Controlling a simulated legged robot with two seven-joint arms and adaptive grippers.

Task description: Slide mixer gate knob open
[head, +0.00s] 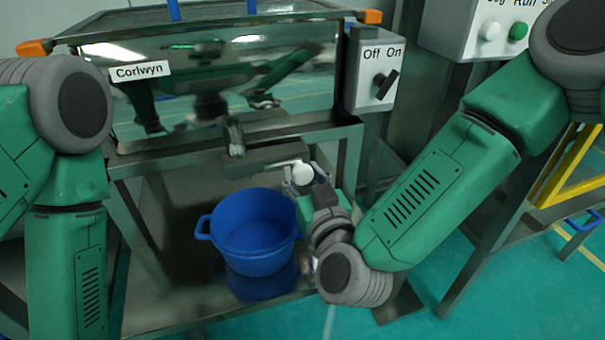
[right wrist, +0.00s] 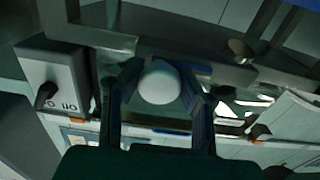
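A round white gate knob (head: 302,173) sits at the right end of a dark metal gate under the outlet of the sieve machine (head: 215,85). My right gripper (head: 309,178) is at the knob. In the right wrist view, the knob (right wrist: 160,82) lies between the two fingers of my right gripper (right wrist: 160,95). The fingers stand close on both sides of it; I cannot tell whether they press on it. My left arm hangs at the left edge of the head view, and its gripper is out of view.
A blue pot (head: 252,232) stands on the lower metal shelf below the gate, close to my right gripper. An Off/On switch box (head: 372,70) is at the machine's right. A control box (head: 478,30) with white and green buttons is at the upper right.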

